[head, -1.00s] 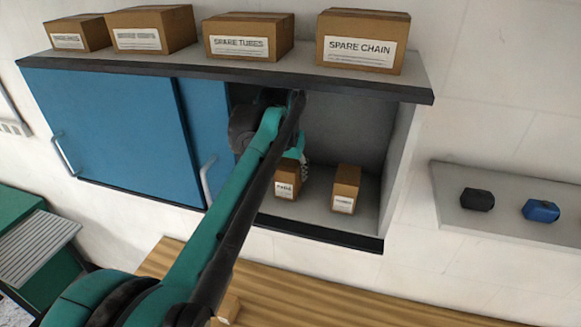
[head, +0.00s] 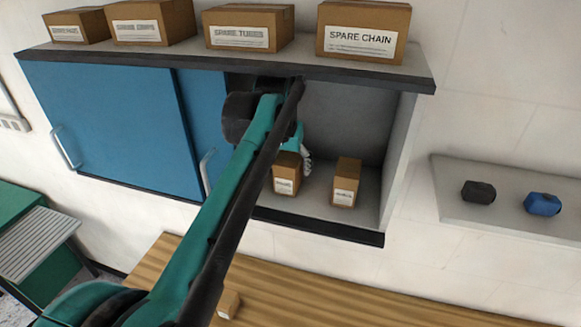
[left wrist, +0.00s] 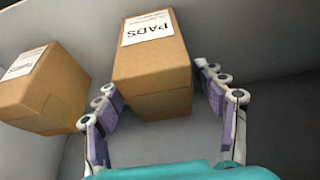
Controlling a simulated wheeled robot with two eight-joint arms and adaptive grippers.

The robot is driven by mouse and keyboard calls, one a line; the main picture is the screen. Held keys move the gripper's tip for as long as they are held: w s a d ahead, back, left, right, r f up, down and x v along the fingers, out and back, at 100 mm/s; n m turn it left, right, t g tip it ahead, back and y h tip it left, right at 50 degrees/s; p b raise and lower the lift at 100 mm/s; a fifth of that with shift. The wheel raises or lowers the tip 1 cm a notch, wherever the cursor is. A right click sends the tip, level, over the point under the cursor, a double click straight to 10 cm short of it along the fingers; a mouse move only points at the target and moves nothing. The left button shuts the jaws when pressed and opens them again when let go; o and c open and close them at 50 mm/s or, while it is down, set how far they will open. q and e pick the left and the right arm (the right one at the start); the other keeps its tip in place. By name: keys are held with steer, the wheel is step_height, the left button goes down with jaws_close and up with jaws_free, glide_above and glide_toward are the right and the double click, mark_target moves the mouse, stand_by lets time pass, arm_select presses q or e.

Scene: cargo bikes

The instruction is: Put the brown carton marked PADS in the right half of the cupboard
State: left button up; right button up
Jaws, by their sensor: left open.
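The brown carton marked PADS (left wrist: 150,65) lies between the fingers of my left gripper (left wrist: 157,90) in the left wrist view. The fingers are open, one on each side of it; I cannot tell whether either touches it. In the head view this carton (head: 286,173) stands upright on the floor of the cupboard's open right half (head: 325,222). My left gripper (head: 305,155) is beside its upper part there, partly hidden by my arm. My right gripper is not in view.
A second brown carton (head: 345,182) stands to the right in the same half. Blue doors (head: 110,130) cover the left. Several cartons, including SPARE CHAIN (head: 362,32), stand on top. A small carton (head: 228,303) is on the wooden bench (head: 320,300).

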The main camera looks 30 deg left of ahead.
arm_select(q)
steer(key=s+d+b, duration=0.2)
steer(key=s+d, duration=0.1)
steer(key=s, duration=0.7)
steer(key=s+d+f+m+t, duration=0.1)
steer(key=s+d+f, duration=0.1)
steer(key=d+f, duration=0.2)
steer(key=s+d+f+m+t, duration=0.1)
steer(key=s+d+f, duration=0.2)
steer(key=f, duration=0.6)
steer(key=s+d+f+h, duration=0.1)
steer(key=s+d+f, duration=0.1)
steer(key=d+f, duration=0.3)
steer(key=shift+s+f+m+t, duration=0.35)
steer(key=shift+f+m+t, duration=0.05)
steer(key=shift+f, duration=0.5)
